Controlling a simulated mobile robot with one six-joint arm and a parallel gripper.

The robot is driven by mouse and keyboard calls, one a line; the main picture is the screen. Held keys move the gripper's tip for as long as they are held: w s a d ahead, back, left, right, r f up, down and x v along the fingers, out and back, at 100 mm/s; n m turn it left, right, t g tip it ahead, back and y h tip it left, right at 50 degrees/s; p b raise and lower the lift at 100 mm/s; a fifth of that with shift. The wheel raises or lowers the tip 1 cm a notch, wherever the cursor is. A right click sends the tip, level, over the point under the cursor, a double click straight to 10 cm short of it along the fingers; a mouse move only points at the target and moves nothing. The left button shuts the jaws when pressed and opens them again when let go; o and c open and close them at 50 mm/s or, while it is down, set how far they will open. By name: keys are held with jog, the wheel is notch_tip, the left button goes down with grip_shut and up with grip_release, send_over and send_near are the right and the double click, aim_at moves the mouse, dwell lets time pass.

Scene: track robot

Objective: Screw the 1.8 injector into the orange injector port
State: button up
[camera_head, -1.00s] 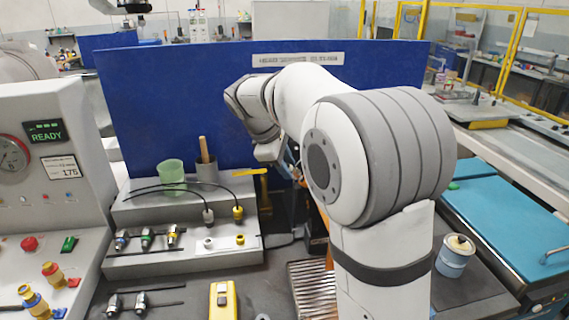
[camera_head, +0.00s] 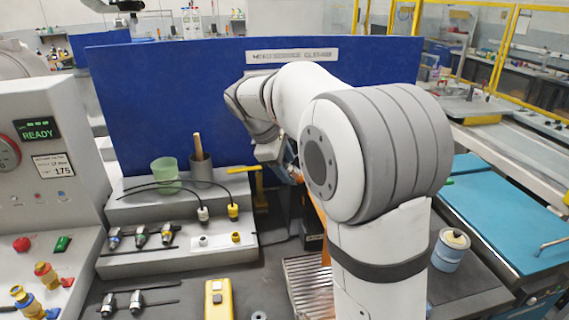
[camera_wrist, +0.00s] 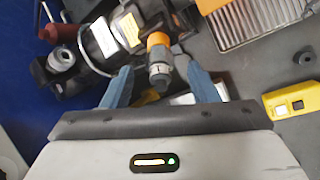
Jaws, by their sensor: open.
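In the wrist view my gripper (camera_wrist: 160,88) is open, its two blue fingers spread apart. An orange port (camera_wrist: 157,41) with a grey and dark cylindrical piece (camera_wrist: 158,72) at its near end lies in line with the gap between the fingers. The piece looks like an injector, but I cannot read its label or tell how it is seated. In the head view my gripper is hidden behind the arm. Injectors with blue (camera_head: 114,237), green (camera_head: 141,235) and yellow (camera_head: 167,233) rings lie on the grey rack. Two more injectors (camera_head: 107,303) lie on the table.
A dark assembly with a silver cylinder (camera_wrist: 104,38) sits beside the port. A slatted metal tray (camera_head: 310,284) and a yellow meter (camera_head: 218,299) lie on the table. A panel reading READY (camera_head: 38,130) stands left, a blue partition (camera_head: 130,100) behind, and a blue-white can (camera_head: 450,250) right.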

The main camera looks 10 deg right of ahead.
jog(key=v, duration=0.7)
jog(key=shift+r, duration=0.35)
jog(key=shift+a, duration=0.2)
jog(key=shift+c, duration=0.3)
